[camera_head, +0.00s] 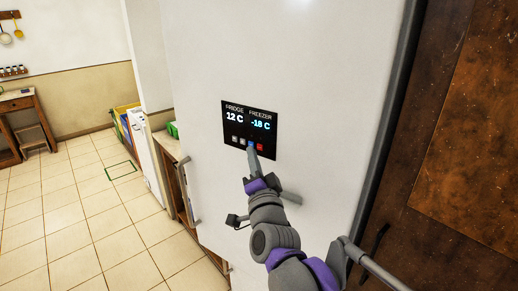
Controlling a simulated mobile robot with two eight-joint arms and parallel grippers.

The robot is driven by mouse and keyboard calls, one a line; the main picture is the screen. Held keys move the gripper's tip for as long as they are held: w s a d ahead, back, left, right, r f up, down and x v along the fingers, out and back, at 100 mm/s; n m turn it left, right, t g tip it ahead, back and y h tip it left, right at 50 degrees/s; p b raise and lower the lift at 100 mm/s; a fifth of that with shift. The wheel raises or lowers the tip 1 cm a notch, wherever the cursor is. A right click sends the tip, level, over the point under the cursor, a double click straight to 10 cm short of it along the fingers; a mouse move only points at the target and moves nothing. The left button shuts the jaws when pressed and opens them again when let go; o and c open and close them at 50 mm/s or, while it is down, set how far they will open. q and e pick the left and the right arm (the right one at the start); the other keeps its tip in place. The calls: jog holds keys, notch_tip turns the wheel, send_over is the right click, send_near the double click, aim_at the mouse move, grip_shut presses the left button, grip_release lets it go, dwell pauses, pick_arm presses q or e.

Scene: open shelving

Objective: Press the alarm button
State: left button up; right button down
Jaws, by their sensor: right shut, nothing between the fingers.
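A black control panel (236,129) is set in the front of the white fridge. It reads FRIDGE 12 C and FREEZER -18 C. Below the readings is a row of small buttons: pale ones (235,138) at the left, a blue one by my fingertip, and a red button (260,147) at the right end. Their labels are too small to read, so I cannot tell which is the alarm button. My right gripper (252,151) is shut and empty, its tip over the lower part of the panel just left of the red button. I cannot tell whether it touches. My left gripper is out of view.
The white fridge (310,80) has a grey handle (185,190) at its left side. A brown wooden door or cabinet (460,150) stands close on the right. Tiled floor (90,215) lies open on the left, with a counter and colored bins behind.

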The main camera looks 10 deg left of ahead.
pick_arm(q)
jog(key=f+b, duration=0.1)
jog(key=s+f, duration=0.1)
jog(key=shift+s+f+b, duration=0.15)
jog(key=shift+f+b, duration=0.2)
pick_arm(e)
jog(key=s, duration=0.1)
jog(key=s+a, duration=0.1)
jog(key=s, duration=0.2)
jog(key=shift+s+a, duration=0.3)
jog(key=shift+a, duration=0.05)
jog(key=shift+d+f, duration=0.1)
jog(key=s+d+f+n+g+h, duration=0.1)
jog(key=s+d+f+n+g, duration=0.2)
jog(key=d+f, duration=0.5)
jog(key=s+d+f+n+g+h, duration=0.1)
jog(key=s+d+f+n+g, duration=0.2)
jog(key=d+f, duration=0.5)
jog(key=s+d+f+n+g+h, duration=0.1)
jog(key=s+d+f+g+h, duration=0.4)
jog(key=s+d+f, duration=1.1)
notch_tip(320, 180, down, 3)
jog(key=s+g, duration=0.2)
jog(key=shift+g+h, duration=0.3)
jog(key=shift+h, duration=0.1)
